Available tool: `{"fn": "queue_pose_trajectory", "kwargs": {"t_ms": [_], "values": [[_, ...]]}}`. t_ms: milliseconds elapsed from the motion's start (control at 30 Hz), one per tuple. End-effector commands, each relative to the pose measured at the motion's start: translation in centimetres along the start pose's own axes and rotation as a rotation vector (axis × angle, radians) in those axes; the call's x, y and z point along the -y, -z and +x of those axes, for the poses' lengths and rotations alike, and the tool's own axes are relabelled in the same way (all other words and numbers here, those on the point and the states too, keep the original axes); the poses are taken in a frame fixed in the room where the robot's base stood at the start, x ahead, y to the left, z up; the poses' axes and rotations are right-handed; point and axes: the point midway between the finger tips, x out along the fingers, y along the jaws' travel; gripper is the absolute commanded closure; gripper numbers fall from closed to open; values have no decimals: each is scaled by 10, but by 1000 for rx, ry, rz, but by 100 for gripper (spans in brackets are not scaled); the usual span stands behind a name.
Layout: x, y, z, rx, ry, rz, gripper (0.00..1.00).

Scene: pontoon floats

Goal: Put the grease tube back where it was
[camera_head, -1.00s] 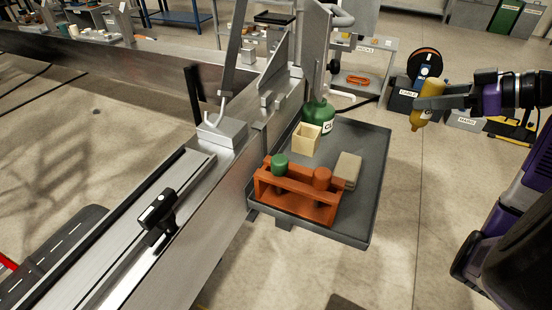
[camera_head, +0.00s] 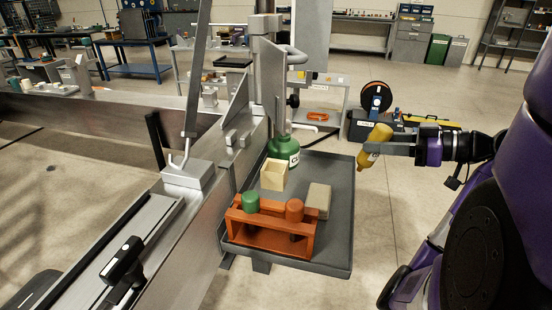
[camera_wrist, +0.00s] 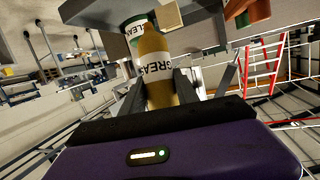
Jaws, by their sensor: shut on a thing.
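The grease tube (camera_head: 377,139) is a yellow-brown tube held in the air, tilted, to the right of the grey tray (camera_head: 338,237). My gripper (camera_head: 371,149) is shut on it. In the wrist view the grease tube (camera_wrist: 157,67) stands between the fingers, with part of the word "GREASE" on its white label. An orange rack (camera_head: 268,237) sits at the front of the tray, holding a green-topped item (camera_head: 251,200) and an orange-brown-topped item (camera_head: 295,209). I cannot tell whether a slot between them is empty.
A metal beam with upright posts runs along the tray's left side. A cable reel (camera_head: 376,97) stands behind the gripper. Open floor lies right of the tray.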

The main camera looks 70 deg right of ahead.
Motion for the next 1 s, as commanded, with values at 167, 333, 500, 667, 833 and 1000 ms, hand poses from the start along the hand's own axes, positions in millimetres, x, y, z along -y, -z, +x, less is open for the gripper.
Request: {"fn": "queue_pose_trajectory", "kwargs": {"t_ms": [167,333,500,667,833,1000], "values": [[3,-5,12,-88,17,25,100],[6,-7,24,-211,31,58,100],[16,4,57,-216,33,53,100],[25,12,93,-215,33,52,100],[36,22,132,-216,33,52,100],[46,31,171,-216,33,53,100]]}}
